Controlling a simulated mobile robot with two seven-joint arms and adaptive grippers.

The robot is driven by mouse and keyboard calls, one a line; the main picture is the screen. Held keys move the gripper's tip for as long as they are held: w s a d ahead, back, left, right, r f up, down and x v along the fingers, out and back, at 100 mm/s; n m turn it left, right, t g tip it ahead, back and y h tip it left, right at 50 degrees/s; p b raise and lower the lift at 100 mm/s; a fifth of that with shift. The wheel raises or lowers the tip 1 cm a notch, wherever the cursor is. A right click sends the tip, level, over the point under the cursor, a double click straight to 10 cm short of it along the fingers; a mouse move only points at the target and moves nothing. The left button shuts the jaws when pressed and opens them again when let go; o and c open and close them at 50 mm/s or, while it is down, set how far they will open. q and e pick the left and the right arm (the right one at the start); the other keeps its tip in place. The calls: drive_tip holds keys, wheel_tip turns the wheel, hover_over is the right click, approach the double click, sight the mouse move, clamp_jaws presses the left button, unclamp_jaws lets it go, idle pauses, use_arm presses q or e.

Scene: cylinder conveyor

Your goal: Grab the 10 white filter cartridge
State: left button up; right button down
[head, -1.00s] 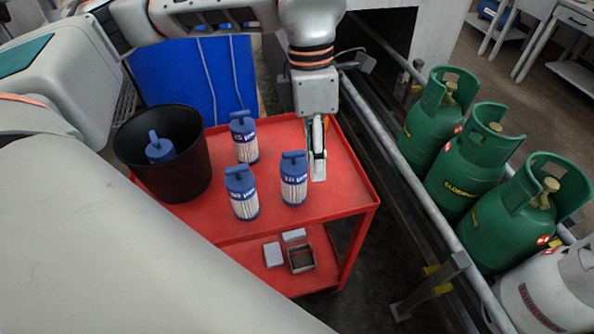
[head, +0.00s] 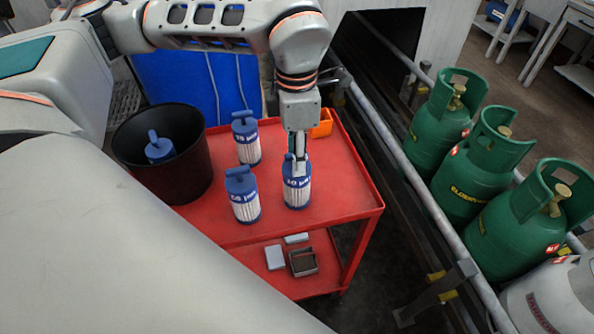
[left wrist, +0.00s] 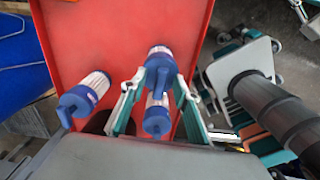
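Three white filter cartridges with blue caps and handles stand upright on the red cart (head: 345,205). The right one (head: 297,192) has a label that seems to read 10. The others stand at the back (head: 247,146) and front left (head: 243,202). My left gripper (head: 299,168) points down at the cap of the right cartridge, its finger covering part of the cap. In the left wrist view, the fingers (left wrist: 158,78) are spread apart on both sides of blue caps. Contact with a cap cannot be told. My right gripper is not in view.
A black bucket (head: 190,178) on the cart's left holds another blue-capped cartridge (head: 159,148). An orange object (head: 322,124) lies behind my left gripper. Green gas cylinders (head: 480,165) stand right beyond a metal rail. The cart's front right is clear.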

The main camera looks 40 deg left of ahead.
use_arm(q)
clamp_jaws()
idle(0.3)
